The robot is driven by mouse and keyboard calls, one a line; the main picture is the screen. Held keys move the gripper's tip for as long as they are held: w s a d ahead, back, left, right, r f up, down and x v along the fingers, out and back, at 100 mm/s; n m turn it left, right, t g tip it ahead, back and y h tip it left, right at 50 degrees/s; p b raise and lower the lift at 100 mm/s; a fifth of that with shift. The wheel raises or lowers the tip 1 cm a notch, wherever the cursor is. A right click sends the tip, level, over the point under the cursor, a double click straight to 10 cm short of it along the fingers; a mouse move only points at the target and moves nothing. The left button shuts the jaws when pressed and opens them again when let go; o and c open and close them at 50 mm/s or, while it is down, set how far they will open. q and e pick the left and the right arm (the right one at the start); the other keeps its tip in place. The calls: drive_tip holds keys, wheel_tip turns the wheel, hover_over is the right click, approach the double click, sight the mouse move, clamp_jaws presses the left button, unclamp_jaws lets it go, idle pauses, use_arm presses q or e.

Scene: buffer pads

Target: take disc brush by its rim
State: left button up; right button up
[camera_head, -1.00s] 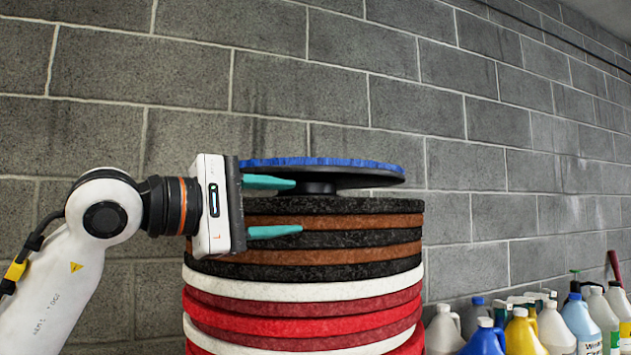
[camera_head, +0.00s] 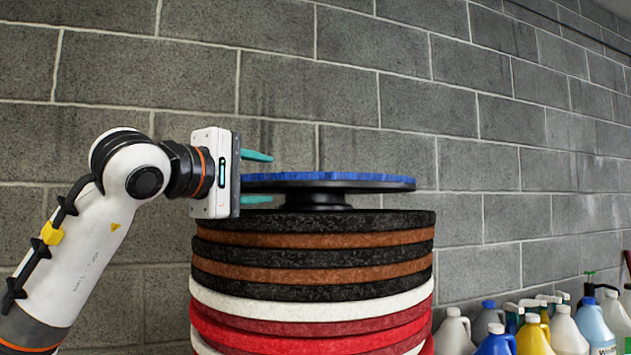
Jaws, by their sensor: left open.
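The disc brush (camera_head: 350,184) is a flat round disc with blue bristles on top and a black underside and hub. It sits on top of a tall stack of round buffer pads (camera_head: 310,272) in black, brown, white and red. My left gripper (camera_head: 258,178) is open at the left edge of the brush. One teal finger is above the rim level and the other is below it, with the rim's left edge between or just beside them. Whether either finger touches the rim cannot be told. My right gripper is out of view.
Several bottles and jugs (camera_head: 565,328) stand to the right of the stack at lower height. A grey block wall (camera_head: 460,90) runs behind everything. The space above the brush is clear.

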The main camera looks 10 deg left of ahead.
sight(272, 179)
use_arm(q)
drive_tip(key=p+x, duration=0.1)
drive_tip(key=x, duration=0.2)
drive_tip(key=shift+w+d+p, duration=0.2)
drive_tip(key=shift+w+p, duration=0.1)
drive_tip(key=shift+w, duration=0.2)
drive_tip(key=shift+s, duration=0.1)
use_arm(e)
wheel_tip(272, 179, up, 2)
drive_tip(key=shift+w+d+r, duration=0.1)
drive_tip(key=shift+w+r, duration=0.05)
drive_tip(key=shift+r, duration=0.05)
use_arm(q)
drive_tip(key=shift+c, duration=1.1)
clamp_jaws()
